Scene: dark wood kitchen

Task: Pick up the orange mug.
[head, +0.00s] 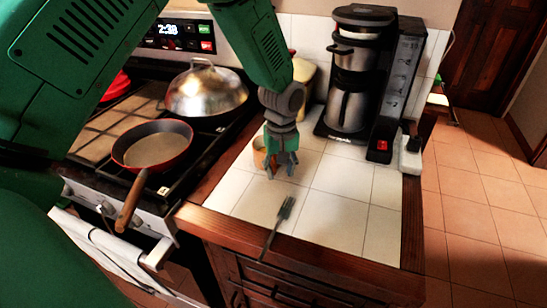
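The orange mug (259,153) stands on the white tiled counter (337,218), near the stove side. Only its left part shows; my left gripper hides the rest. My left gripper (282,172) points down over the counter, in front of the mug and to its right. Its fingers look spread apart, with nothing seen between them. I cannot tell whether a finger touches the mug. My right gripper is not in view.
A fork (278,224) lies near the counter's front edge. A coffee maker (362,85) stands behind to the right. On the stove at left are a red pan (153,148) and a lidded metal pan (206,90). The counter's front right is clear.

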